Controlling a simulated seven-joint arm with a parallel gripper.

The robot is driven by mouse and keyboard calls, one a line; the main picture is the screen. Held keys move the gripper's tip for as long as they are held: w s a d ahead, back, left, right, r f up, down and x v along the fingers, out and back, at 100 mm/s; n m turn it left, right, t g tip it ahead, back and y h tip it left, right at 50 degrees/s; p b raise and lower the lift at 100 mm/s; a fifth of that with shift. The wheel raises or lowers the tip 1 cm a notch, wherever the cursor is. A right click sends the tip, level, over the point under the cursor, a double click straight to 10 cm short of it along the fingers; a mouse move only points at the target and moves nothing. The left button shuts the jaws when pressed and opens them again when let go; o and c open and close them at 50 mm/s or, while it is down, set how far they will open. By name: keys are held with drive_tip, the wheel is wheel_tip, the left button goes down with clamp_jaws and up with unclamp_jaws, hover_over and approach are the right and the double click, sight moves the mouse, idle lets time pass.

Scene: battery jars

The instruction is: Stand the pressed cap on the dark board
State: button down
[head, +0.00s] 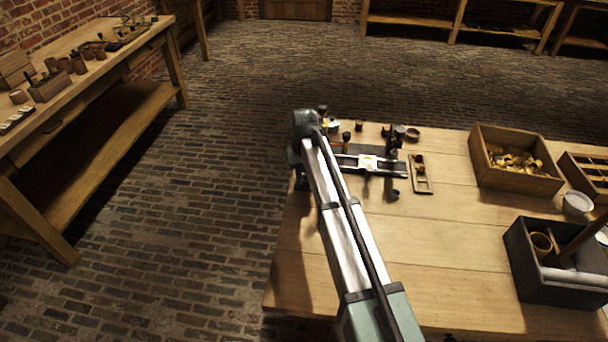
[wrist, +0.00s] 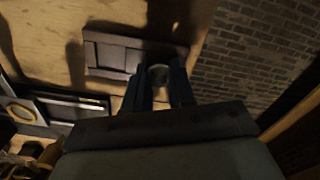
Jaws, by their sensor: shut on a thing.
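My gripper (wrist: 161,83) is shut on a small round grey cap (wrist: 158,72), seen between the two dark fingers in the wrist view. The dark board (wrist: 107,56) lies flat on the table beyond the fingertips in that view. It has a raised rim and shallow divided sections. The cap overlaps the board's near side in the picture; I cannot tell the gap between them. In the head view my arm's end hides the fingers, the cap and most of what is below.
A metal press-like fixture (head: 368,163) stands on the table, with small jars and parts around it. A small wooden tray (head: 421,173) lies to its right. A wooden box of brass pieces (head: 480,160) and a black crate (head: 518,252) stand further right. The table's front middle is clear.

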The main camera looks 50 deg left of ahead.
drive_tip(key=c, duration=0.9)
unclamp_jaws()
drive_tip(key=shift+c, duration=0.2)
drive_tip(key=shift+r, duration=0.1)
wheel_tip(320, 180, up, 12)
